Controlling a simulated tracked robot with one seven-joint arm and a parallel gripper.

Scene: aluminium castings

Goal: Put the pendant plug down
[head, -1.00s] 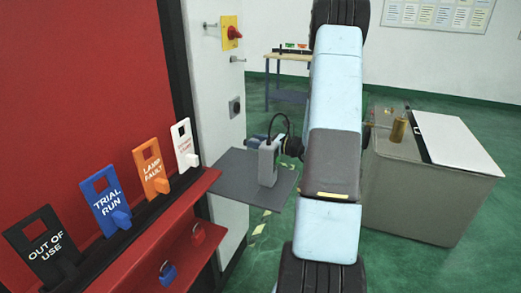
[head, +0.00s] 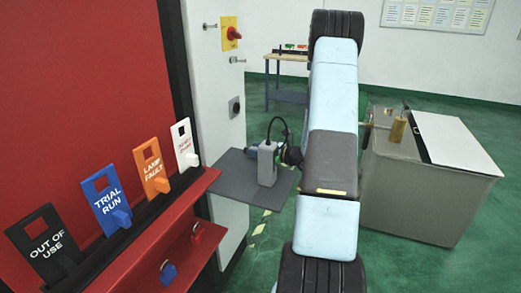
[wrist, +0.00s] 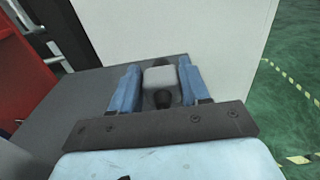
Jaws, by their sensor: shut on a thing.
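The pendant plug (head: 267,165) is a small grey box with a black cable looping from its top. In the head view it is upright at the grey shelf plate (head: 228,180) beside the white cabinet; whether its base touches the plate cannot be told. My gripper (head: 262,150) is shut on it, partly hidden behind it and my arm. In the wrist view, the blue fingers of my gripper (wrist: 158,76) stand on both sides of the plug (wrist: 160,77), with the shelf plate (wrist: 65,120) beneath and to the left. The plug's lower end is hidden there.
The white cabinet (head: 222,110) with a red-and-yellow switch (head: 231,33) stands behind the plate. A red panel (head: 80,80) with several hanging tags is at left. A grey bin (head: 410,195) stands at right. The plate's left part is bare.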

